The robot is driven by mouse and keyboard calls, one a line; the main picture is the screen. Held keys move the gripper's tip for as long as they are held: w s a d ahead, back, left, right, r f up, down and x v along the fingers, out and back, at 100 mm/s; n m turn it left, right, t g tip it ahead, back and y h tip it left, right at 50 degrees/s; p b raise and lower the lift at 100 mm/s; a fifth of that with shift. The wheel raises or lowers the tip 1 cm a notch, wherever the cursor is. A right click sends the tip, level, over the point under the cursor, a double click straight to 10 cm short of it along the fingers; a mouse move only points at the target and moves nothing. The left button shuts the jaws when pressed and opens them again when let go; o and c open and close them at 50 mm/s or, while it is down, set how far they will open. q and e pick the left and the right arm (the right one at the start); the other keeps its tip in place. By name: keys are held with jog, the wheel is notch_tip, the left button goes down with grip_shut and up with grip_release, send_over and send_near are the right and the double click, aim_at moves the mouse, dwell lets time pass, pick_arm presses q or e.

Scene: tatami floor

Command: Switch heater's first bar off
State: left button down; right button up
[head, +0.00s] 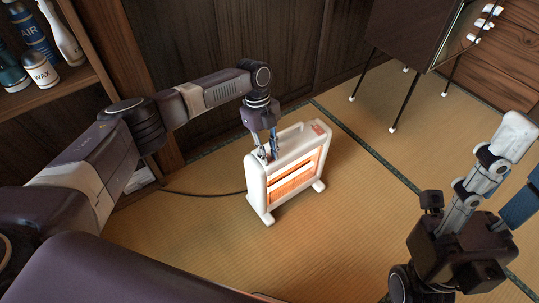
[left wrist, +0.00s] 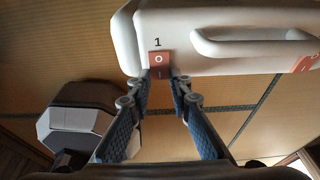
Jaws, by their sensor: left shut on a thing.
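The white heater (head: 290,143) stands upright on the tatami, its front glowing orange. Its top, with a handle slot, fills the upper part of the left wrist view (left wrist: 220,20). There, a red switch (left wrist: 159,59) marked O and I sits beside a printed "1". My left gripper (head: 268,152) is at the left end of the heater's top. Its blue fingertips (left wrist: 160,82) are close together on either side of the switch's lower part, shut on it. My right gripper (head: 519,170) is open and empty at the right edge, away from the heater.
A second red switch (head: 317,128) is at the heater's other end. A dark cord (head: 205,194) runs left along the floor. A shelf with bottles (head: 40,68) is at upper left. A thin-legged dark cabinet (head: 410,35) stands behind. The floor in front is clear.

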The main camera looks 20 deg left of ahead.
pick_arm(q)
jog(key=c, duration=1.8)
grip_release()
jog(key=shift+o, duration=0.2)
jog(key=shift+r, duration=0.1)
jog(key=v, duration=1.1)
jog(key=shift+r, duration=0.4)
jog(key=shift+w, duration=0.1)
